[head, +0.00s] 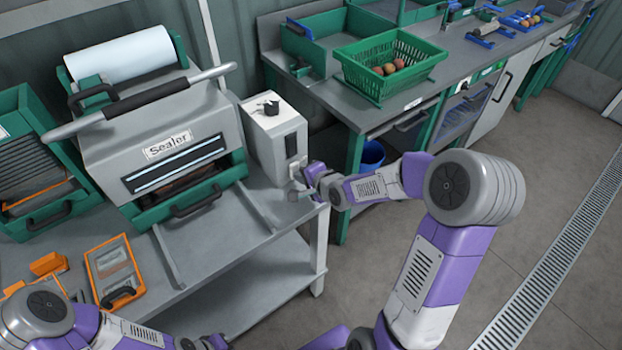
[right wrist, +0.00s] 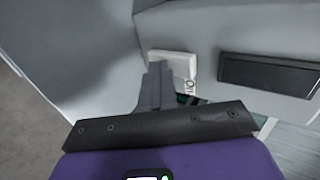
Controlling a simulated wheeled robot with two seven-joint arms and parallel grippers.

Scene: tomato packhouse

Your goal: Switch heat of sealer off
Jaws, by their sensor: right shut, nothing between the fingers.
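The grey sealer (head: 110,150), labelled "Sealer", stands on the bench with a roll of white film on top. A light grey box (head: 262,140) stands at its right side. A small white switch (right wrist: 172,60) sits low on a grey face in the right wrist view, partly hidden by my fingers; its on or off position cannot be told. My right gripper (head: 296,182) is shut and empty, with its fingertips (right wrist: 158,72) at or just before the switch; contact cannot be told. My left gripper (head: 218,342) is at the bottom edge, partly cut off, its jaws unclear.
A dark slot panel (right wrist: 270,73) lies right of the switch. An orange tray (head: 113,268) lies on the bench's front left. A green crate (head: 385,85) with several tomatoes stands on the back counter. A blue bucket (head: 372,154) is below it. Floor at right is clear.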

